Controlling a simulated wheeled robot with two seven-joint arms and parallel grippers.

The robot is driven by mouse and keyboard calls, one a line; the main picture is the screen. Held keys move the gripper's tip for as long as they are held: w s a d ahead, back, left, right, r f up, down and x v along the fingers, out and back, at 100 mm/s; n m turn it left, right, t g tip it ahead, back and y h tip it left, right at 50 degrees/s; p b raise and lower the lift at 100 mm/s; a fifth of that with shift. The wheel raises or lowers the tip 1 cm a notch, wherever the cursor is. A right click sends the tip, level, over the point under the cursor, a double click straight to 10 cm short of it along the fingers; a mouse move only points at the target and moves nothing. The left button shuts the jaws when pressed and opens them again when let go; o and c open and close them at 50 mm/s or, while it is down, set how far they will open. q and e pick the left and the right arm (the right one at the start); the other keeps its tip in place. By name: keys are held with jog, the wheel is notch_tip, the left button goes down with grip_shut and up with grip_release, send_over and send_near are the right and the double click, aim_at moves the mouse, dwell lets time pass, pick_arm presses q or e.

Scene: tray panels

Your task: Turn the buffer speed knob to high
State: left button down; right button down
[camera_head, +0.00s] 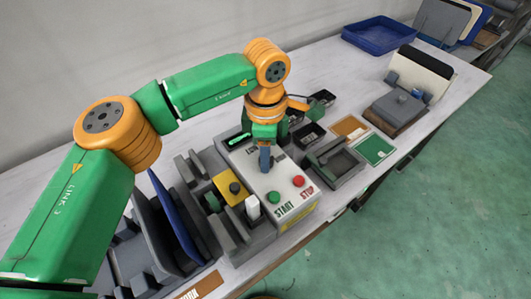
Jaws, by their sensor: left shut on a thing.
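A white control box (275,188) stands on the bench in the middle of the view, with a green START button (274,197) and a red STOP button (298,181) on its front part. A label beginning "LOW" (251,149) shows near the back of its top. My left gripper (266,160) points down onto the box top beside this label and is shut on the speed knob. The fingers hide most of the knob, so its pointer and setting cannot be read. My right gripper is not in view.
Grey fixtures with a yellow plate (229,188) stand left of the box, and blue and grey panels (172,215) lean further left. A blue bin (379,37) stands at the back.

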pick_arm(q)
jog(key=shift+r+m, duration=0.1)
jog(key=shift+m, duration=0.5)
jog(key=shift+c, duration=2.2)
grip_release()
jog(key=shift+d, duration=0.1)
notch_tip(320, 180, up, 7)
